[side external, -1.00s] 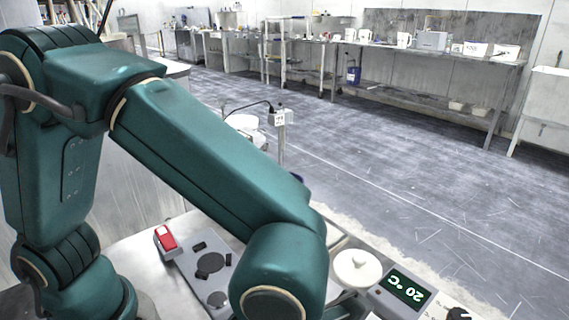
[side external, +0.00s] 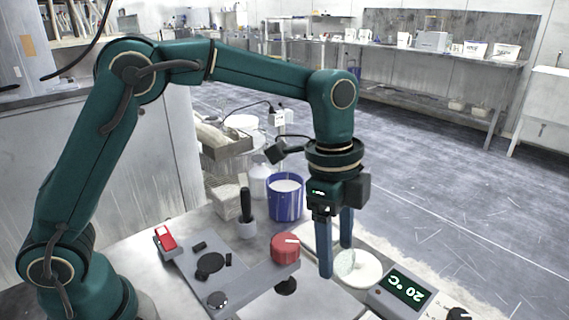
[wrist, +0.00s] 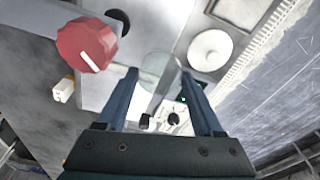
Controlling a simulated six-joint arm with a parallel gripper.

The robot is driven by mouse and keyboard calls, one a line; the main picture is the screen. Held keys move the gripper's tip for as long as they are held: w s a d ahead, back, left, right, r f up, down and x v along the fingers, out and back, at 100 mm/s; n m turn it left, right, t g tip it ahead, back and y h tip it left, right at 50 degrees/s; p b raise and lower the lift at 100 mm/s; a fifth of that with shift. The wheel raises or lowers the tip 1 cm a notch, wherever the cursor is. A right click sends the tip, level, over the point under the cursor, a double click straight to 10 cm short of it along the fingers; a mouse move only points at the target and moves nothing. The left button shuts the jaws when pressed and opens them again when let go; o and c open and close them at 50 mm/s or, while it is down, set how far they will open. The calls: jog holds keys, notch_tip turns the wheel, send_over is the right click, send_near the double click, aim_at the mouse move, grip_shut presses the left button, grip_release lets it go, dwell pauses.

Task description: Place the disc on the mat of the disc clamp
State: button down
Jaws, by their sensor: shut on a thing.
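My gripper (side external: 337,260) is shut on a pale, see-through disc (side external: 345,263). The disc also shows between the fingers in the wrist view (wrist: 160,68). It appears to be held on edge, above the bench and in front of the white lid. A grey fixture plate (side external: 185,262) lies left of my gripper, with a dark round pad (side external: 209,263) on it. A red knob (side external: 285,248) sits on its raised grey arm, with a black foot (side external: 286,286) below; the knob also shows in the wrist view (wrist: 87,43). I cannot tell which dark round piece is the clamp's mat.
A white lid (side external: 370,271) lies beside a unit reading 20 °C (side external: 404,288). A red switch (side external: 166,238), a black-handled tool (side external: 246,215) and a blue tub (side external: 285,197) stand around the fixture. Bare bench lies at the front left.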

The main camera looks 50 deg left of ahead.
jog(key=s+a+r+n+t+y, duration=0.1)
jog(key=s+a+r+n, duration=0.2)
jog(key=a+n, duration=0.5)
jog(key=s+a+r+n, duration=0.2)
jog(key=a+r+n, duration=0.1)
jog(key=a+n, duration=0.45)
notch_tip(320, 180, up, 5)
jog(key=s+d+m+g+h, duration=0.1)
jog(key=s+d+m, duration=0.7)
jog(key=d, duration=0.3)
jog(key=s+d+m, duration=0.7)
jog(key=d+m, duration=0.1)
jog(key=d, duration=0.2)
jog(key=f, duration=1.7)
jog(key=shift+s+d+f, duration=0.1)
jog(key=shift+s, duration=0.3)
jog(key=shift+f, duration=2.35)
jog(key=shift+f, duration=0.1)
